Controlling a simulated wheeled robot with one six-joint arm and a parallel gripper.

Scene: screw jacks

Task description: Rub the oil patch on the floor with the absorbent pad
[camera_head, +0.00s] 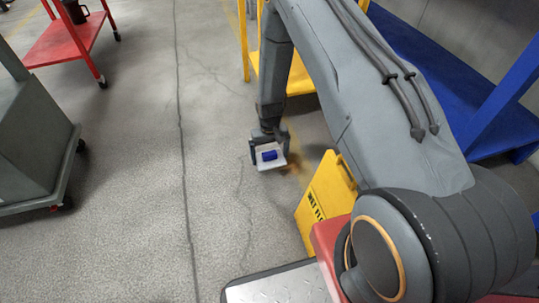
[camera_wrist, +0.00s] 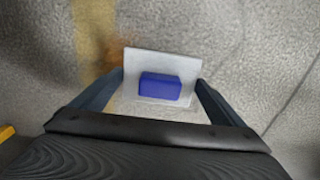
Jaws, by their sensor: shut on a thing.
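The absorbent pad (camera_head: 271,163) is a white square with a blue block-shaped grip on top. It also shows in the wrist view (camera_wrist: 160,62), between the two fingers. My gripper (camera_head: 267,152) is shut on the pad, low over the concrete floor; I cannot tell whether the pad touches the floor. The oil patch (camera_head: 296,162) is a brownish stain just right of the pad in the head view. In the wrist view the oil patch (camera_wrist: 118,52) shows at the pad's left edge, partly hidden behind the pad.
A yellow wet-floor sign (camera_head: 325,200) stands close on the right. A yellow frame (camera_head: 290,75) and a blue frame (camera_head: 440,75) stand behind. A red cart (camera_head: 65,42) and grey cabinet (camera_head: 30,140) are left. The floor between is clear.

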